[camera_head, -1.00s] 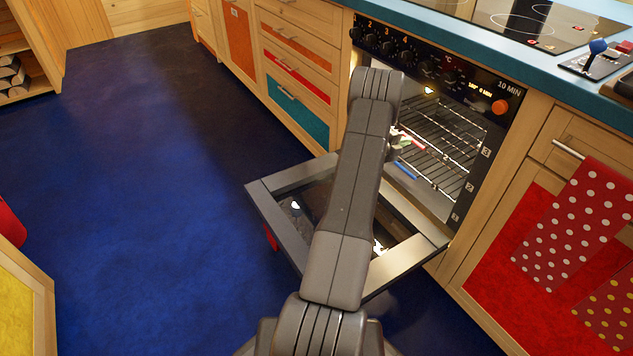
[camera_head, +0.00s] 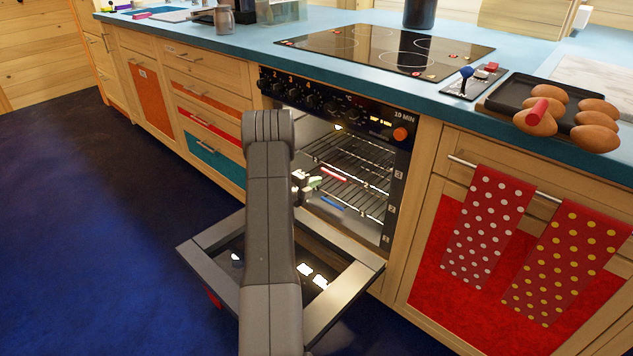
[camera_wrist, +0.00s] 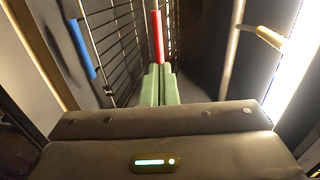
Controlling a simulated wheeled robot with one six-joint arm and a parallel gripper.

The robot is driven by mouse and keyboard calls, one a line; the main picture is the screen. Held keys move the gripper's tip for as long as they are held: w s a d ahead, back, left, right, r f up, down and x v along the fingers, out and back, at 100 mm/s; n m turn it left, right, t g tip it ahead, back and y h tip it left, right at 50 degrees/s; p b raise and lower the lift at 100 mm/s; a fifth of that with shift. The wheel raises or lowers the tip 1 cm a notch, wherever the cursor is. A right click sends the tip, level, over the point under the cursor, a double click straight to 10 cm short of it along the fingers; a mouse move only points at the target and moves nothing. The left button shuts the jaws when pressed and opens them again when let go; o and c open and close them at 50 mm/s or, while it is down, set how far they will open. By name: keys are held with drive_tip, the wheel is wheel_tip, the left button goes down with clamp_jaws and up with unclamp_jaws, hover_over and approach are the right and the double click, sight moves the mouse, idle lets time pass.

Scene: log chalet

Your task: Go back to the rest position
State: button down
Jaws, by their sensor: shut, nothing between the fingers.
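My gripper (camera_wrist: 159,88) is shut, its two green fingers together with nothing between them. In the head view the green fingers (camera_head: 314,182) show at the mouth of the open oven (camera_head: 350,150), partly behind my arm. The lit oven has wire racks inside. A red bar (camera_wrist: 157,38) lies straight ahead of the fingertips in the wrist view, and a blue bar (camera_wrist: 81,48) is to their left; both also show at the racks in the head view. I cannot tell whether the fingers touch the red bar.
The oven door (camera_head: 345,297) hangs open below my arm. The blue counter (camera_head: 240,40) carries a hob (camera_head: 385,48), a small joystick box (camera_head: 470,84) and a dark tray (camera_head: 517,95) with bread rolls. Polka-dot towels (camera_head: 488,225) hang at right. The blue floor at left is clear.

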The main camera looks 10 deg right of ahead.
drive_tip(key=p+v, duration=0.1)
drive_tip(key=v, duration=0.6)
drive_tip(key=shift+a, duration=0.25)
drive_tip(key=shift+s+f, duration=0.1)
drive_tip(key=shift+f, duration=0.05)
drive_tip(key=b+x, duration=0.3)
drive_tip(key=x, duration=1)
drive_tip(key=shift+w+d, duration=0.25)
drive_tip(key=shift+d, duration=0.05)
